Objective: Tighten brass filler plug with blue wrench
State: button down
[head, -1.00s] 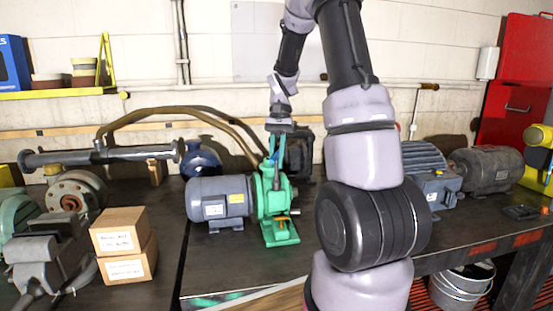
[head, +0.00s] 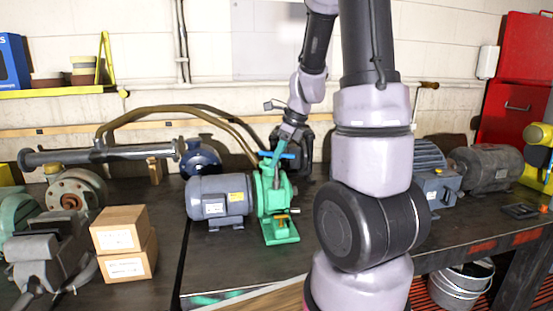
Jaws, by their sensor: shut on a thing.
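The green pump (head: 274,200) stands on the bench, joined to a grey-blue motor (head: 215,196) on its left. The blue wrench (head: 286,156) lies across the top of the pump, roughly level. My gripper (head: 276,151) comes down from the upper right, tilted, and is shut on the wrench just above the pump. The brass filler plug cannot be made out under the wrench and gripper. A small brass-yellow fitting (head: 281,218) shows low on the pump's front. Whether the wrench sits on the plug is too small to tell.
Two cardboard boxes (head: 123,242) and a vise (head: 45,250) are at left. More motors (head: 487,167) stand right of my arm. The bench front between boxes and pump is clear.

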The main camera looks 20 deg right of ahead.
jog(key=shift+r, duration=0.9)
jog(key=shift+r, duration=2.5)
